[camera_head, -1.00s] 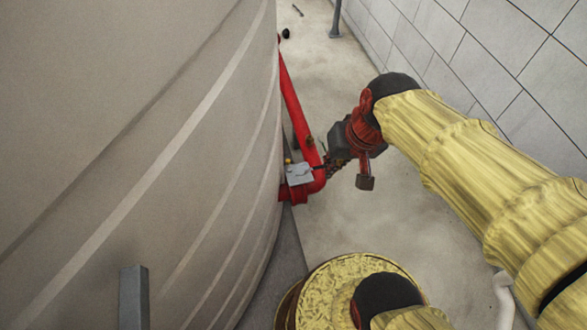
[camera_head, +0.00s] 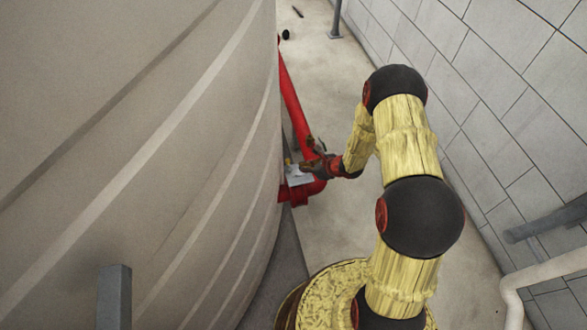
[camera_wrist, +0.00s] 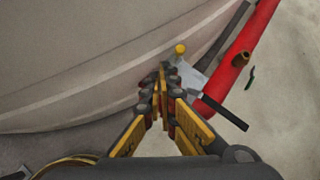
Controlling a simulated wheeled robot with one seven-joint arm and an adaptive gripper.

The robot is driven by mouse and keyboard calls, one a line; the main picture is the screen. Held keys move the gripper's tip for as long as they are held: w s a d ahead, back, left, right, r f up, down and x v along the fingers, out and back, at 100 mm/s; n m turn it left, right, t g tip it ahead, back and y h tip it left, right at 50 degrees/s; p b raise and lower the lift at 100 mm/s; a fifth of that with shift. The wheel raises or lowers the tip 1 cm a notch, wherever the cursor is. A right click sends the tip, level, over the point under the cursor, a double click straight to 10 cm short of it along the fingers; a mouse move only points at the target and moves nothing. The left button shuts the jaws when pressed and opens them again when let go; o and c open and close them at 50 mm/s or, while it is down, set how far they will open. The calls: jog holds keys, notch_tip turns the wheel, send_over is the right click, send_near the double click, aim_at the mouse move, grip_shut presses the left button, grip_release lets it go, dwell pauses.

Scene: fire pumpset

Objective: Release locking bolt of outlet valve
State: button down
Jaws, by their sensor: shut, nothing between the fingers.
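The red outlet pipe (camera_head: 291,95) runs along the tank wall and also shows in the wrist view (camera_wrist: 238,65). At its near end is a light grey metal plate (camera_head: 297,177), also seen in the wrist view (camera_wrist: 193,76). A small yellow knob (camera_wrist: 180,48) stands by the plate, and a dark bar-shaped lever (camera_wrist: 222,109) extends from it. I cannot tell for sure which part is the locking bolt. My gripper (camera_head: 306,165) is over the plate, partly covering it. In the wrist view its fingers (camera_wrist: 162,73) are shut and empty, just left of the plate and below the knob.
The large grey tank (camera_head: 140,130) fills the left side, close to my gripper. A block wall (camera_head: 480,90) stands at the right, with a pale pipe (camera_head: 540,275) low along it. Bare concrete floor (camera_head: 335,80) lies between them.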

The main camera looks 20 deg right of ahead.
jog(key=d+f+m, duration=0.1)
jog(key=d+f, duration=0.1)
jog(key=f, duration=0.1)
jog(key=f+m+h, duration=0.1)
jog(key=shift+s+d+f+m, duration=0.15)
jog(key=shift+d+m, duration=0.15)
jog(key=shift+d, duration=0.1)
jog(key=b, duration=0.4)
send_near(288, 167)
jog(key=shift+s+d+f, duration=0.2)
jog(key=shift+s+f, duration=0.2)
jog(key=shift+f, duration=0.2)
jog(key=shift+s+d+f, duration=0.25)
jog(key=shift+s+f, duration=0.2)
jog(key=shift+f, duration=0.15)
jog(key=w, duration=0.1)
jog(key=w+a, duration=0.1)
jog(key=w+f+b, duration=0.1)
jog(key=shift+a, duration=0.3)
jog(key=shift+w+a, duration=0.25)
jog(key=shift+w, duration=0.35)
